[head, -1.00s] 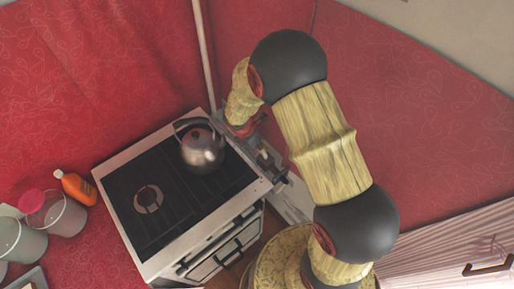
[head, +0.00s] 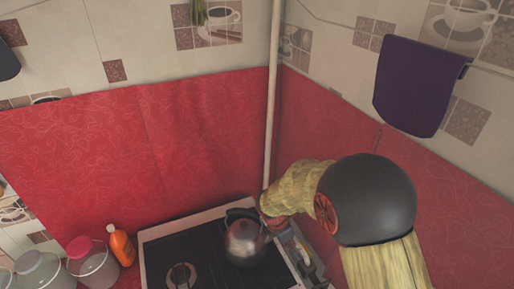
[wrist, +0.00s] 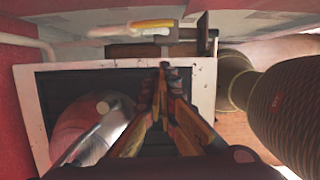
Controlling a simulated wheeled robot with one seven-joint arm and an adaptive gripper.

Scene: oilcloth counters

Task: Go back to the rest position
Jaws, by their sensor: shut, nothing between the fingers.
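My gripper (wrist: 163,75) is shut and empty; its two fingers meet at the tips in the wrist view. A shiny metal kettle (head: 244,243) with a dark handle stands on the back right of the black stove top (head: 210,262). The kettle also shows at the lower left of the wrist view (wrist: 95,125), beside the fingers and apart from them. The stove's front is cut off in the head view.
An orange bottle (head: 122,246) and a clear container with a pink lid (head: 90,262) stand left of the stove. A white pipe (head: 272,110) runs up the corner close to my wrist. A purple towel (head: 415,85) hangs on the right wall.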

